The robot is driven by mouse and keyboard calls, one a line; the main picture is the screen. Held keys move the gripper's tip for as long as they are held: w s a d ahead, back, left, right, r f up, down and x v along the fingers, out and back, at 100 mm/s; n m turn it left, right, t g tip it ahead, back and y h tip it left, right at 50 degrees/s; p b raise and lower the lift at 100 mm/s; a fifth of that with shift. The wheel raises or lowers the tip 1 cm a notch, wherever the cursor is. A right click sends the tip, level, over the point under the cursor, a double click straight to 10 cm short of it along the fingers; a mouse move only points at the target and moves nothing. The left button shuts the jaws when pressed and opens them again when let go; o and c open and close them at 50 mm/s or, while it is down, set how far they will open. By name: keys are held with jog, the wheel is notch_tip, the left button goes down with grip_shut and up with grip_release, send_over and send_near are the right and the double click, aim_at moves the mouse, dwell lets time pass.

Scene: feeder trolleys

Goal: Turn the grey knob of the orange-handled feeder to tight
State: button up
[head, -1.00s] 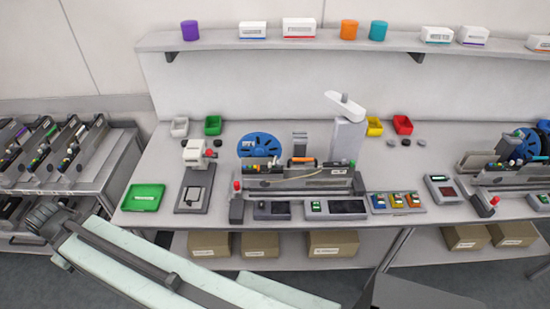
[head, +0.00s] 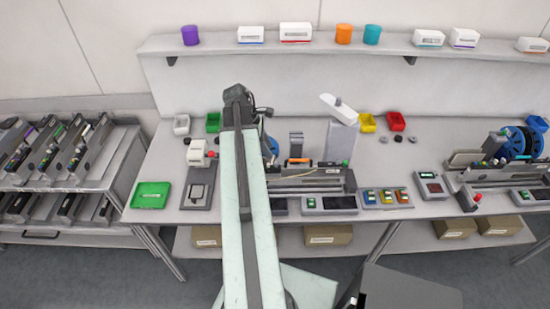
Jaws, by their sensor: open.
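A feeder with an orange handle (head: 299,161) sits in the dark fixture (head: 318,184) at the middle of the bench. The handle shows just right of my arm. My arm hides the left part of the feeder and most of the blue reel (head: 272,148) behind it. I cannot make out the grey knob or how it is set. My pale green arm rises from the bottom of the picture to a dark joint left of the feeder's handle. My gripper does not show; the arm seems to hide it.
A green tray (head: 150,195) and a small white-headed device (head: 197,153) stand left of my arm. A grey post (head: 341,138) rises right of the feeder. A second feeder station stands at the right. A trolley with feeders (head: 62,178) is at far left.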

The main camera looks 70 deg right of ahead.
aim_at(276, 162)
jog(key=b+x, duration=0.7)
jog(key=x, duration=0.1)
jog(key=shift+w, duration=0.15)
jog(key=shift+r, duration=0.1)
grip_shut()
jog(key=shift+w+d, duration=0.1)
jog(key=shift+d, duration=0.1)
jog(key=shift+a, duration=0.15)
